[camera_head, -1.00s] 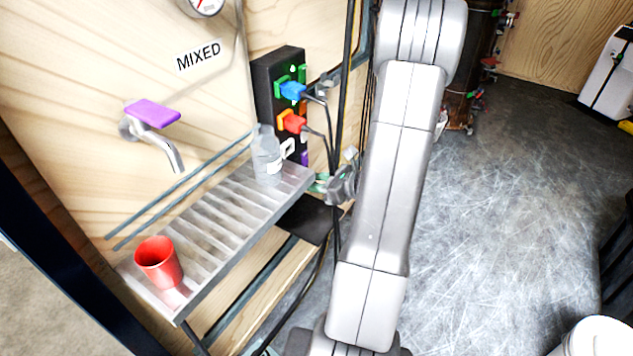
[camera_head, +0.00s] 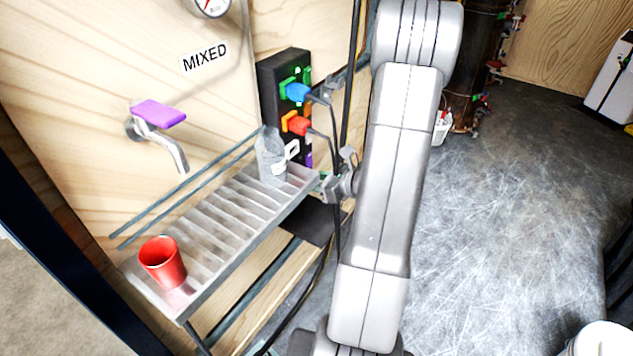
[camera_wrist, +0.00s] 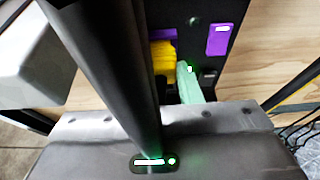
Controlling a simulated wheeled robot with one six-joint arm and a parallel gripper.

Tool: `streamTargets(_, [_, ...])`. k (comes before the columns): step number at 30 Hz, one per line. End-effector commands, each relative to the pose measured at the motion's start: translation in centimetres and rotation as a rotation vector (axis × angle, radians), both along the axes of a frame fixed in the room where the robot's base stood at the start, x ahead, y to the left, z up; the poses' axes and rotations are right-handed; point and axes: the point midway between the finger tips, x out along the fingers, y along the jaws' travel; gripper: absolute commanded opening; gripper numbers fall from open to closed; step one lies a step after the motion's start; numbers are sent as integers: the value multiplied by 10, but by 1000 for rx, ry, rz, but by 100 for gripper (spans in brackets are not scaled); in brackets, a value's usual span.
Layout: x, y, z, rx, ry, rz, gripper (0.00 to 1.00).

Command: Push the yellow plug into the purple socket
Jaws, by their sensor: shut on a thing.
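The yellow plug (camera_wrist: 164,60) shows in the wrist view, in front of the purple socket (camera_wrist: 160,34) on the black panel. The plug overlaps the lower part of the socket; I cannot tell how deep it sits. My gripper (camera_wrist: 180,84) is shut on the plug, with a mint-green finger at its right side. A dark bar crosses close to the camera and hides the plug's left side. In the head view my gripper (camera_head: 336,187) is at the lower right of the panel. A bit of purple (camera_head: 309,160) shows low on the panel there; the plug is not visible.
The black panel (camera_head: 270,85) also holds a blue plug (camera_head: 298,92) and a red plug (camera_head: 298,124) with hanging black cables. A clear jug (camera_head: 268,150) and red cup (camera_head: 163,263) stand on the metal rack (camera_head: 215,225). Open floor (camera_head: 500,230) lies right.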

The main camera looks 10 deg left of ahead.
Motion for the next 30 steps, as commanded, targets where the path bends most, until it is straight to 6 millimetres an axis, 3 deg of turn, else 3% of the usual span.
streamTargets(2, [1, 2, 0, 0, 0, 0, 1])
streamTargets(3, [1, 2, 0, 0, 0, 0, 36])
streamTargets(6, [1, 2, 0, 0, 0, 0, 56])
streamTargets(7, [1, 2, 0, 0, 0, 0, 57])
streamTargets(19, [-2, -6, 4, 1, 0, -2, 57])
streamTargets(30, [-26, -73, 33, 0, 0, -6, 57])
